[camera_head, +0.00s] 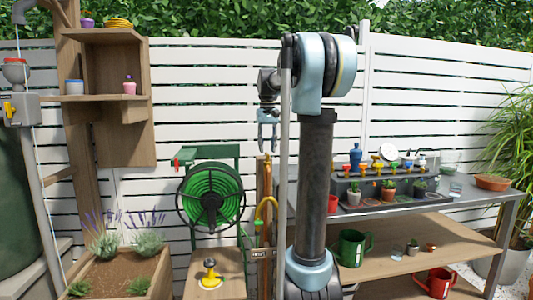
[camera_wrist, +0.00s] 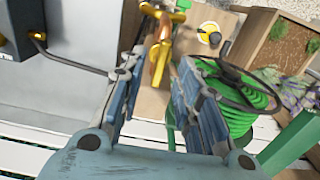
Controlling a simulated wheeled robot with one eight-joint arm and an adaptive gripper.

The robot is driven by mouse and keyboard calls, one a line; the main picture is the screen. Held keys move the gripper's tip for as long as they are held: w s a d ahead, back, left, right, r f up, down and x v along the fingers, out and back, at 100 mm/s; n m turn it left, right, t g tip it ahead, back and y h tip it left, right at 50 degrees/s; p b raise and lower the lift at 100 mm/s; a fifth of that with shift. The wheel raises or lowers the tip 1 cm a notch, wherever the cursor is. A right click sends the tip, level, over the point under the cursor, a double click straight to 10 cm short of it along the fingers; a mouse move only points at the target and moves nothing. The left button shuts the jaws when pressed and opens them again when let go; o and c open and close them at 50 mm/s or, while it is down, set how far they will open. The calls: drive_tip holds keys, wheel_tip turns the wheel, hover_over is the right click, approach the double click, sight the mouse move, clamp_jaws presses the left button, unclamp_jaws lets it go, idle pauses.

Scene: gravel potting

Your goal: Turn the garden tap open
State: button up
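In the wrist view the brass-coloured tap (camera_wrist: 160,52) lies beyond and between my fingertips. My gripper (camera_head: 268,147) points down just above the tap in the head view. In the wrist view my gripper (camera_wrist: 160,70) is open, with a clear gap between its two fingers. I see nothing held. I cannot tell whether the fingers touch the tap. Its handle is hard to make out.
A green hose reel (camera_head: 211,195) stands left of the post, close to my right finger in the wrist view. A yellow curved pipe (camera_head: 266,203) is on the post. A potting bench (camera_head: 465,204) with pots stands right. A white fence (camera_head: 215,75) is behind.

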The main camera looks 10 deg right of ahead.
sight(267, 153)
wheel_tip(267, 153, up, 10)
drive_tip(key=shift+f, duration=0.15)
idle(0.4)
drive_tip(key=s+f+t, duration=0.1)
drive_tip(key=s+f, duration=1.6)
drive_tip(key=f, duration=0.3)
drive_tip(key=s+f+t, duration=0.1)
drive_tip(key=s+f, duration=1.7)
drive_tip(key=f, duration=0.2)
drive_tip(key=shift+f, duration=0.3)
drive_tip(key=shift+w+d, duration=0.1)
drive_tip(key=shift+w+f, duration=0.2)
drive_tip(key=shift+w, duration=0.15)
